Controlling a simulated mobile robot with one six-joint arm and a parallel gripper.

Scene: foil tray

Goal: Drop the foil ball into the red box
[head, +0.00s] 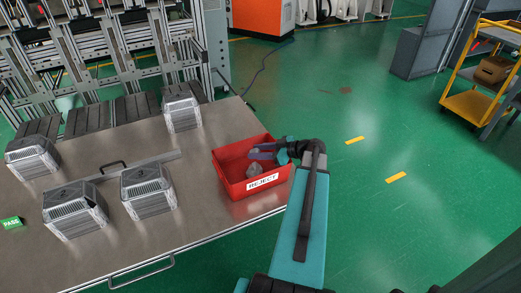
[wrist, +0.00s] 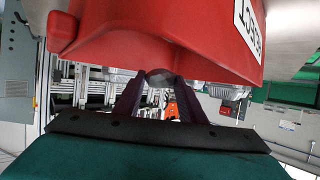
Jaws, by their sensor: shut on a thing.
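The red box (head: 228,172), labelled REJECT, stands open at the right end of the metal table; its red wall fills the top of the wrist view (wrist: 150,30). My gripper (head: 257,151) is over the box opening, reaching in from the right. It is shut on the foil ball (wrist: 160,76), a small grey piece between the fingertips in the wrist view. In the head view the held ball is small and partly hidden by the fingers. Another crumpled greyish piece (head: 255,171) lies inside the box below the gripper.
Several stacks of foil trays stand on the metal table (head: 110,245), such as one near its middle (head: 148,192). A low metal rail (head: 125,170) with a black handle lies between stacks. A green PASS sign (head: 11,223) is at the left. The green floor right of the table is clear.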

